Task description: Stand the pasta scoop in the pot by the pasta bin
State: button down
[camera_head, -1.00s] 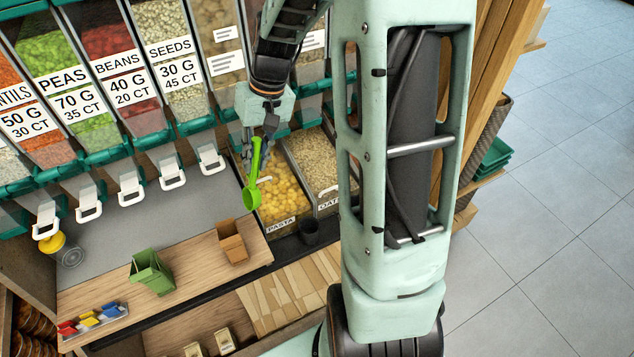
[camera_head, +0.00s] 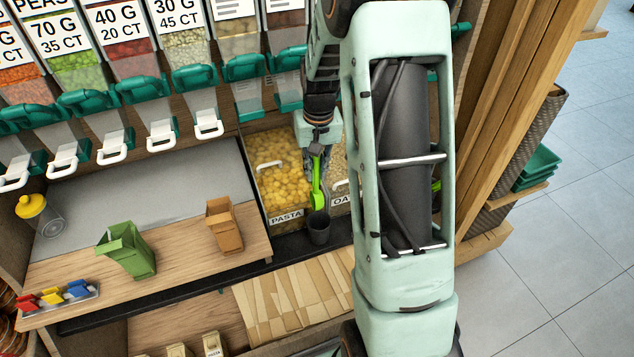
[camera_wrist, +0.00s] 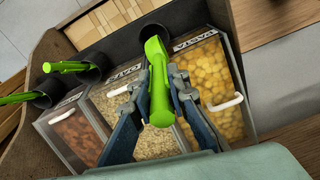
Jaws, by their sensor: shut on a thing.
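The bright green pasta scoop (camera_head: 318,188) hangs from my gripper (camera_head: 316,152), with its bowl end down. My gripper is shut on it; the wrist view shows the fingers (camera_wrist: 158,95) on either side of the green scoop (camera_wrist: 158,78). The small dark pot (camera_head: 319,229) stands on the black ledge in front of the pasta bin (camera_head: 283,172). The scoop's lower end is just above and behind the pot's rim in the head view; I cannot tell whether it is over the opening. The pasta bin also shows in the wrist view (camera_wrist: 218,70), right of the scoop.
An oat bin (camera_head: 340,185) adjoins the pasta bin. Other green scoops (camera_wrist: 66,66) stand in dark pots further along the ledge. A green carton (camera_head: 127,250) and a brown carton (camera_head: 224,225) stand on the wooden counter at left. Dispensers with white handles hang above it.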

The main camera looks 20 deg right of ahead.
jog(key=shift+w+d+f, duration=0.1)
jog(key=shift+d+f, duration=0.05)
jog(key=shift+f, duration=0.25)
jog(key=shift+f+b, duration=4.95)
jog(key=shift+f, duration=1.95)
jog(key=c, duration=1.8)
grip_release()
jog(key=shift+o, duration=0.6)
jog(key=o, duration=0.7)
jog(key=shift+r, duration=0.1)
